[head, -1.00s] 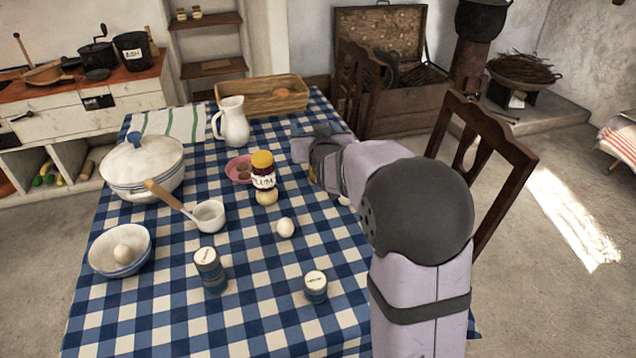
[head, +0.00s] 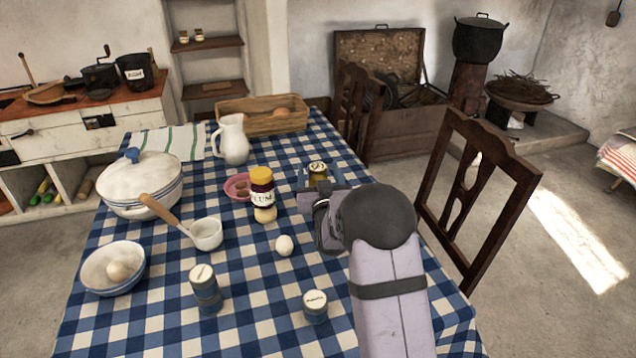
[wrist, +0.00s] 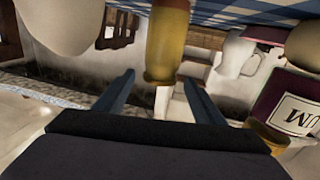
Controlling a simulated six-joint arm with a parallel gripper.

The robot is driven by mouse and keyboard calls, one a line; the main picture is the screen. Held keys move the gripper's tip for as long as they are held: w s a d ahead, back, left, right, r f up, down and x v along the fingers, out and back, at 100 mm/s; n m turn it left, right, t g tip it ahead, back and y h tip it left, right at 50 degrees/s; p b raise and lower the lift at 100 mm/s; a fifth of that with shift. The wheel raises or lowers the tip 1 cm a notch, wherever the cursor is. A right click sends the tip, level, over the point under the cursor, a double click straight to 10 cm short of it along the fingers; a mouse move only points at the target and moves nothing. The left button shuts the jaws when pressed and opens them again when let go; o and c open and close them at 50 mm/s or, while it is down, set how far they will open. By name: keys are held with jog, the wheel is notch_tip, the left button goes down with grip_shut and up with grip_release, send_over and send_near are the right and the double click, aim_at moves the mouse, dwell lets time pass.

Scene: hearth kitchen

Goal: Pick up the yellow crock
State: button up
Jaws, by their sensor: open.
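The yellow crock (head: 318,173) stands on the checked tablecloth right of the plum jar, partly hidden by my gripper in the head view. In the wrist view, which is upside down, the yellow crock (wrist: 168,42) hangs from the tabletop at the upper middle. My gripper (head: 320,185) is open on the near side of the crock. In the wrist view, the fingers of my gripper (wrist: 158,80) point toward it, with its lower-pictured end between the tips. I cannot tell whether either finger touches it.
The plum jar (head: 262,198) stands close left of my gripper; it also shows in the wrist view (wrist: 288,108). An egg (head: 284,245), a white pitcher (head: 235,142) and a wooden tray (head: 255,122) are on the table. A chair (head: 490,150) stands to the right.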

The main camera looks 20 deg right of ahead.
jog(key=shift+w+d, duration=0.15)
jog(key=shift+w, duration=0.55)
jog(key=shift+w, duration=0.1)
jog(key=w, duration=0.2)
jog(key=w+d+p, duration=0.1)
jog(key=w, duration=0.1)
jog(key=shift+w+f, duration=0.1)
jog(key=shift+w, duration=0.3)
grip_shut()
